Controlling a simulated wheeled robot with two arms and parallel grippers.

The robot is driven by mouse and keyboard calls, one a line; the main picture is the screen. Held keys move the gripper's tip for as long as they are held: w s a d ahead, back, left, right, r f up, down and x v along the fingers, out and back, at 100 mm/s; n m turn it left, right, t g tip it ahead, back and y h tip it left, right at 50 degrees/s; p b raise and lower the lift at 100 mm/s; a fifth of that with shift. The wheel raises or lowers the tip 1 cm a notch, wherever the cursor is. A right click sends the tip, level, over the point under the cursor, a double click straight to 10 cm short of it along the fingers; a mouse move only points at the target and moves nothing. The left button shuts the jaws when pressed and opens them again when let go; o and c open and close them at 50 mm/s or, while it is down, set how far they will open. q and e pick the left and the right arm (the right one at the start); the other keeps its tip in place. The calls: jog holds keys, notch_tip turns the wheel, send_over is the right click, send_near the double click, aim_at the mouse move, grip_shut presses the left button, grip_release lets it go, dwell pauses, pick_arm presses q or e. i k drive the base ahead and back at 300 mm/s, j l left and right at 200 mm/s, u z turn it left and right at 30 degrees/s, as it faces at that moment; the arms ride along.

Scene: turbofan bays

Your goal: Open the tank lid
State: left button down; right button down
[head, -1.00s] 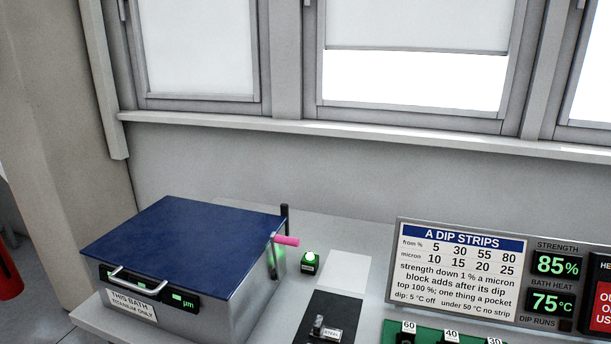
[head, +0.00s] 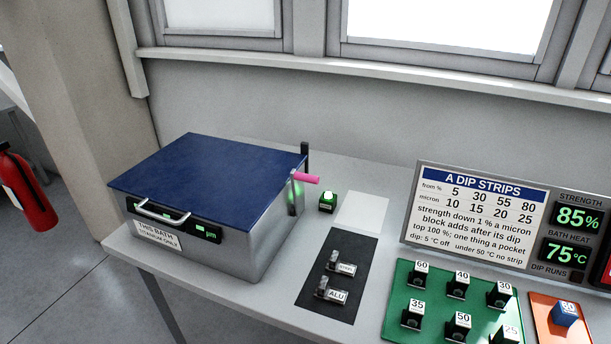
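The tank (head: 258,240) is a grey metal box at the left end of the bench. Its flat blue lid (head: 210,168) lies shut over the top. A silver bar handle (head: 163,213) is at the lid's front edge. A label reading "THIS BATH TITANIUM ONLY" (head: 158,234) is on the front, beside dark panels with green displays. A pink-gripped lever (head: 306,178) sticks out at the tank's right side near a black post. Neither of my grippers is in view.
A small green-lit button box (head: 327,202) stands right of the tank. A black mat (head: 338,284) holds tagged metal pieces. A green board (head: 437,310) carries numbered blocks, with an orange tray (head: 551,317) beside it. A display panel (head: 480,215) stands behind. A fire extinguisher (head: 26,190) is at far left.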

aim_at(232, 185)
jog(key=i+u, duration=0.1)
jog(key=u, duration=0.3)
jog(key=i+l+u, duration=0.1)
jog(key=u, duration=0.3)
jog(key=i+l+u, duration=0.1)
jog(key=u, duration=0.3)
